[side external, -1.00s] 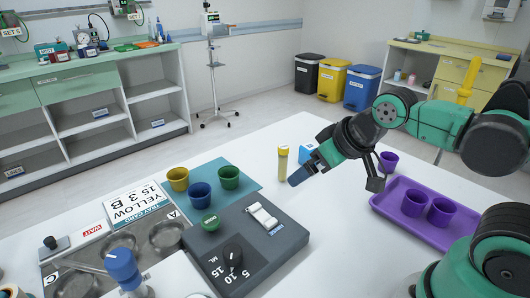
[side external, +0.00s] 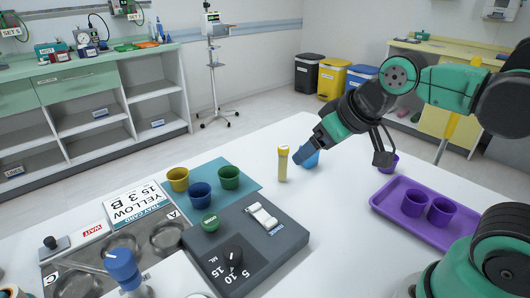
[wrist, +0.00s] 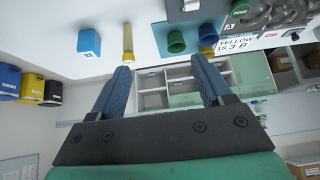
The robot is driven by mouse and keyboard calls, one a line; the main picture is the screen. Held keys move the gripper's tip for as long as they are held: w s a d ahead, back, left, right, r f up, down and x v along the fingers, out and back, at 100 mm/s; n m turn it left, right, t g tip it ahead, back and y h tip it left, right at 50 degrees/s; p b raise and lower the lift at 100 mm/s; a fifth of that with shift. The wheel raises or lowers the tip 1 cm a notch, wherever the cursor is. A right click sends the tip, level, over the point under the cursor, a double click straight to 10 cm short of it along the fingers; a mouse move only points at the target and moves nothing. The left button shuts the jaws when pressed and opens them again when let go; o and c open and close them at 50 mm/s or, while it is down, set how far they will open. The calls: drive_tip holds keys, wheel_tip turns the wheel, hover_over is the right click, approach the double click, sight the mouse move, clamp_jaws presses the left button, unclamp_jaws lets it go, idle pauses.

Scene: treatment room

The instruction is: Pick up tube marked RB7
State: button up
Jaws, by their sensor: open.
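A slim pale-yellow tube with a yellow cap (side external: 283,165) stands upright on the white table; its marking is not readable. In the wrist view the tube (wrist: 128,42) shows beyond the tip of the left finger. My gripper (side external: 299,159) is open and empty, just right of the tube in the side view, pointing down and left. In the wrist view its two blue fingers (wrist: 160,68) are spread with nothing between them. I cannot tell whether a finger touches the tube.
A blue container (side external: 312,160) stands close to the tube, partly behind my gripper; it also shows in the wrist view (wrist: 89,43). A grey dosing device (side external: 285,238) sits in front. A purple tray (side external: 399,214) with purple cups is at right. White table lies clear between.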

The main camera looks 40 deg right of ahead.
drive_tip(key=w+d+n+t+y, duration=0.1)
drive_tip(key=w+d+n+y, duration=0.25)
drive_tip(key=w, duration=0.35)
drive_tip(key=n+t+y, duration=0.1)
drive_tip(key=t+y, duration=0.1)
drive_tip(key=t, duration=0.2)
hover_over(286, 147)
drive_tip(key=s+d, duration=0.1)
drive_tip(key=s, duration=0.2)
drive_tip(key=shift+n+y, duration=0.25)
drive_tip(key=shift+n, duration=0.1)
drive_tip(key=f, duration=0.8)
drive_tip(key=shift+w+d+f, duration=0.15)
drive_tip(key=shift+w+f, duration=0.05)
drive_tip(key=shift+f, duration=0.3)
drive_tip(key=shift+w+f, duration=0.2)
drive_tip(key=shift+w, duration=0.05)
drive_tip(key=x, duration=0.5)
clamp_jaws()
